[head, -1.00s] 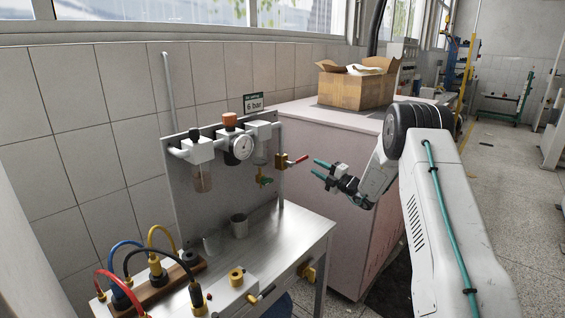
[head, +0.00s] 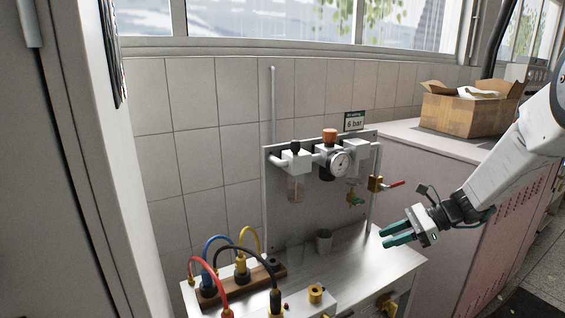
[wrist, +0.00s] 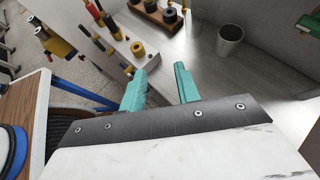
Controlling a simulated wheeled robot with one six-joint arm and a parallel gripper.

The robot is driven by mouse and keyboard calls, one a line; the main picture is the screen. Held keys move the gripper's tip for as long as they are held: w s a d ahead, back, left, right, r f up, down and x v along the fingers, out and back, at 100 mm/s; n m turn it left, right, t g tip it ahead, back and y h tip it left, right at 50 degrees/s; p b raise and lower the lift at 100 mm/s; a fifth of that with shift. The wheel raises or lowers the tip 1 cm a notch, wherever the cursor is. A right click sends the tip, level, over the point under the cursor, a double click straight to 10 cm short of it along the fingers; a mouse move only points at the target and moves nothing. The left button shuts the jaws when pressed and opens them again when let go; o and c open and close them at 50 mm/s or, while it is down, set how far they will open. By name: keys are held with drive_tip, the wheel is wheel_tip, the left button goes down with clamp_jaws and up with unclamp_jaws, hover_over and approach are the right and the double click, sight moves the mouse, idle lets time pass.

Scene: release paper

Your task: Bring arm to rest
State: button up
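My gripper (head: 396,234) has teal fingers and shows at the right in the head view, in the air above the right end of the steel bench (head: 350,265). Its fingers stand apart with nothing between them. In the wrist view my gripper (wrist: 160,82) also shows the two fingers apart and empty, with the bench top beyond them. My arm reaches in from the right edge of the head view, tilted down to the left.
A metal cup (head: 324,241) and coloured hoses (head: 235,257) are on the bench. A cardboard box (head: 462,112) sits on the pink cabinet (head: 415,138).

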drive_tip(key=s+r+n+h, duration=0.3)
drive_tip(key=s+n, duration=0.3)
drive_tip(key=s, duration=0.5)
drive_tip(key=s+a+r+n+h, duration=0.1)
drive_tip(key=s+r+n+h, duration=0.3)
drive_tip(key=s+n, duration=0.3)
drive_tip(key=s+r+n+h, duration=0.4)
drive_tip(key=s+n, duration=0.2)
drive_tip(key=s, duration=1)
drive_tip(key=shift+a+n+h, duration=0.15)
drive_tip(key=shift+n+h, duration=0.15)
drive_tip(key=shift+n, duration=0.1)
